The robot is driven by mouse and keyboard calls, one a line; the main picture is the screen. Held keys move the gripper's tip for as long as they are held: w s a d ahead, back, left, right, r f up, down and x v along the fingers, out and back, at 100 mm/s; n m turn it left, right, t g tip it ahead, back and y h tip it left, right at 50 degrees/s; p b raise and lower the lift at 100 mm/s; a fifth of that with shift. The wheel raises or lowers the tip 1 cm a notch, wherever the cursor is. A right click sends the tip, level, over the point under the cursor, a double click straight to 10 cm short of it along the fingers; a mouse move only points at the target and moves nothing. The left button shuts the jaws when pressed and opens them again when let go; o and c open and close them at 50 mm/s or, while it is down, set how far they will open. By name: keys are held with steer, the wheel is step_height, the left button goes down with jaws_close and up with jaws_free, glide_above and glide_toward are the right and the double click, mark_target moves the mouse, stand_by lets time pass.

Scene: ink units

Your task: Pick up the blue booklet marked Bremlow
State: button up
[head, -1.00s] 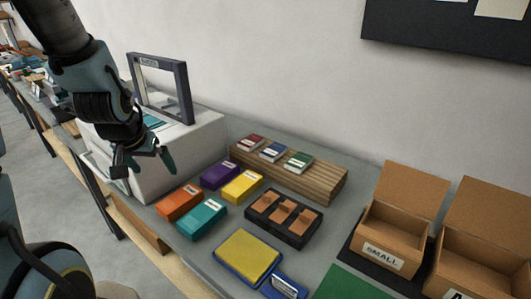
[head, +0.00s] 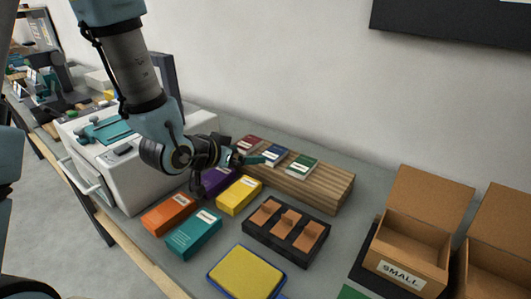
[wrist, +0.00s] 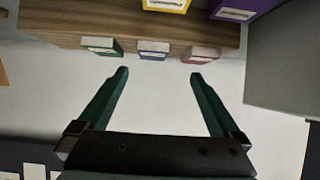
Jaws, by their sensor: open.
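The blue booklet (head: 273,155) stands in the middle of a row of three on a wooden stepped block (head: 310,185), between a red booklet (head: 249,143) and a green booklet (head: 302,164). Its white label is too small to read. My gripper (head: 232,166) is at the front left of the block, with one teal finger near the red and blue booklets. In the wrist view my gripper (wrist: 160,75) is open and empty. The blue booklet (wrist: 153,50) lies beyond and roughly between the fingertips, not touched. The red booklet (wrist: 201,55) is near the right fingertip.
Orange (head: 170,214), teal (head: 194,235), purple (head: 218,180) and yellow (head: 239,195) boxes lie in front of the block. A black tray (head: 287,229) and a yellow pad (head: 246,272) are nearer. A white machine (head: 130,165) stands left. Cardboard boxes (head: 400,245) stand right.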

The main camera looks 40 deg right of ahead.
steer(key=p, duration=0.2)
glide_toward(274, 152)
steer(key=d+f, duration=0.1)
steer(key=shift+w+p+x, duration=0.1)
steer(key=shift+p+x, duration=0.55)
steer(key=shift+x, duration=0.85)
steer(key=shift+w+p+x, duration=0.15)
steer(key=shift+p+x, duration=0.5)
steer(key=shift+x, duration=0.8)
steer(key=shift+w+d+f, duration=0.1)
steer(key=shift+d+f, duration=0.05)
steer(key=shift+d, duration=0.2)
steer(key=c, duration=1.4)
